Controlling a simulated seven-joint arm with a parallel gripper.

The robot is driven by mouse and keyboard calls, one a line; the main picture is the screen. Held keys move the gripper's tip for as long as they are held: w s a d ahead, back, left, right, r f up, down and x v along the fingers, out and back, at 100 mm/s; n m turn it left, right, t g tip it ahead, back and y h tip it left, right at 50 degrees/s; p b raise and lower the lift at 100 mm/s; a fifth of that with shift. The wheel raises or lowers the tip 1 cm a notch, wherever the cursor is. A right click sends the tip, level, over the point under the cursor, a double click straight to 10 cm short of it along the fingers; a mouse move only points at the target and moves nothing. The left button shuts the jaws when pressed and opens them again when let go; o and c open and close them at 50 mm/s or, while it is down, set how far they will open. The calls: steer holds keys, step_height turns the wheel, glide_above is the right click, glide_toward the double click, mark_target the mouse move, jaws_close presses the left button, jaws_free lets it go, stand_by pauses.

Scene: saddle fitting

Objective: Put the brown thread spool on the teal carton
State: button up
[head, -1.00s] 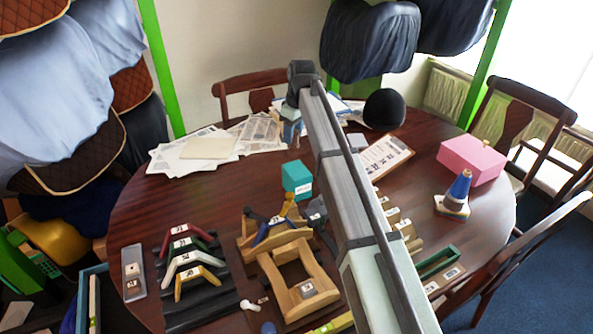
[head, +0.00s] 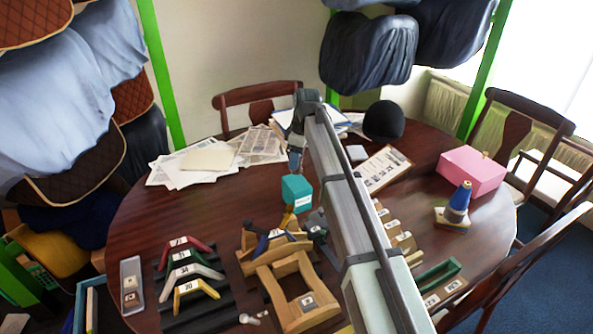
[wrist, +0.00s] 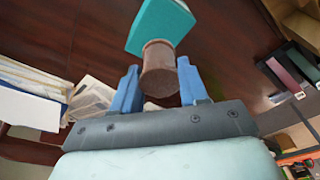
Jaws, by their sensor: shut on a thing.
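The teal carton (head: 297,191) stands on the dark table in the middle of the head view. It also shows at the top of the wrist view (wrist: 160,22). The brown thread spool (wrist: 158,68) is upright between the blue fingers of my gripper (wrist: 158,84), which is shut on it. In the wrist view the far end of the spool overlaps the carton's edge; I cannot tell whether they touch. In the head view my gripper (head: 295,160) is just above and behind the carton, and the spool is not clearly visible there.
Wooden saddle stands (head: 298,290) and numbered coloured saddle pieces (head: 190,272) stand in front of the carton. Papers (head: 210,160) lie behind left. Table left of the carton is clear.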

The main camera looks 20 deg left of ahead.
mark_target(302, 158)
steer(key=shift+f, duration=2.2)
steer(key=shift+f, duration=0.15)
steer(key=o, duration=1.1)
steer(key=shift+c, duration=0.2)
steer(key=r, duration=0.4)
steer(key=d+r, duration=0.1)
steer(key=r, duration=0.3)
steer(key=d+r, duration=0.1)
steer(key=r, duration=0.3)
steer(key=shift+r, duration=0.1)
